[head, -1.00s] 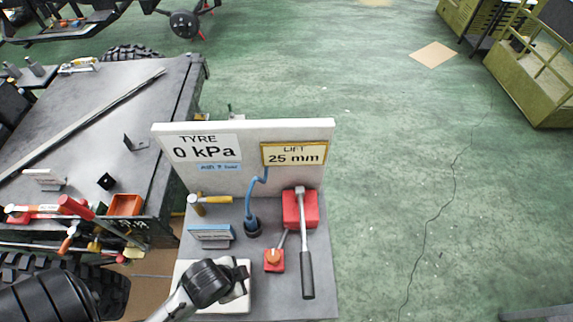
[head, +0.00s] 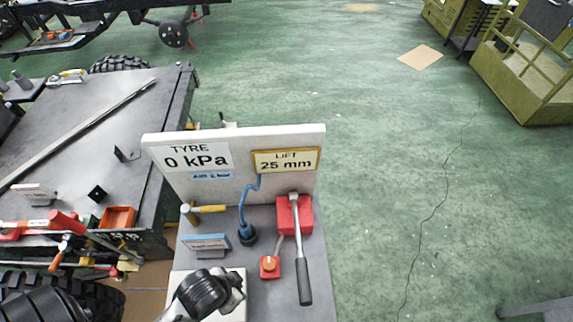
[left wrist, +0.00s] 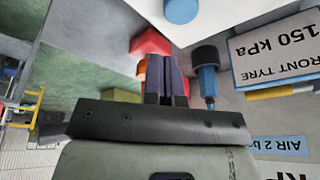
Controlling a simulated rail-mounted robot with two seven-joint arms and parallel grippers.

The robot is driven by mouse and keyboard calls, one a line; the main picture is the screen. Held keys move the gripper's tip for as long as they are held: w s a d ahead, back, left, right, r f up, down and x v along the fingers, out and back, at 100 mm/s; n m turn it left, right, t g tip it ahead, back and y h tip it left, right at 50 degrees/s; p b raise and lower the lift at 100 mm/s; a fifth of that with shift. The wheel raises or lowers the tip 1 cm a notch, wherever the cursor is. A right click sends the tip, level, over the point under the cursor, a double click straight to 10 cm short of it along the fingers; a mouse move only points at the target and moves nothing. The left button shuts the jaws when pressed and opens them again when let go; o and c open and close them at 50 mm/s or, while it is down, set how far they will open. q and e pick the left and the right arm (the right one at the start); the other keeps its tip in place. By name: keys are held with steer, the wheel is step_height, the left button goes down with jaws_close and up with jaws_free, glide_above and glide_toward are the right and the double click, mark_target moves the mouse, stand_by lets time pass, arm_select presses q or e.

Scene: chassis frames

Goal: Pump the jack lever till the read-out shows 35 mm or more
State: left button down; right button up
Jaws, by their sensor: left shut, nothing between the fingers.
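The jack is a red block (head: 306,216) on the grey bench top, with a metal lever ending in a dark grip (head: 303,282) that points toward me. The LIFT read-out (head: 287,161) on the upright white board shows 25 mm. My left gripper (head: 238,283) is left of the lever, over the white plate, apart from the lever grip. In the left wrist view its fingers (left wrist: 166,82) are together and empty. A red thing (left wrist: 150,42) shows just beyond them; I cannot tell which part it is. My right gripper is not in view.
A small red box with an orange knob (head: 269,264) sits between gripper and lever. A blue hose with a dark end (head: 248,234), a yellow-handled hammer (head: 208,209) and a blue-white sign (head: 206,243) stand nearby. Open green floor (head: 380,200) lies to the right.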

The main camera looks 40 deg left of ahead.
arm_select(q)
steer(key=w+r+m+t+p, duration=0.2)
steer(key=w+r+t+p, duration=0.45)
steer(key=w+r, duration=1.2)
steer(key=w+d+r+m+h+p, duration=0.1)
steer(key=w+d+r+m+p, duration=0.2)
steer(key=r, duration=0.5)
steer(key=w+d+r+m+p, duration=0.25)
steer(key=r+m+p, duration=0.2)
steer(key=r, duration=0.35)
steer(key=s+d+f+m+g+h+p, duration=0.2)
steer(key=s+f+m+g, duration=0.8)
steer(key=f+m, duration=0.3)
steer(key=shift+s+d+m, duration=0.15)
steer(key=shift+s+m, duration=0.75)
steer(key=shift+m, duration=0.55)
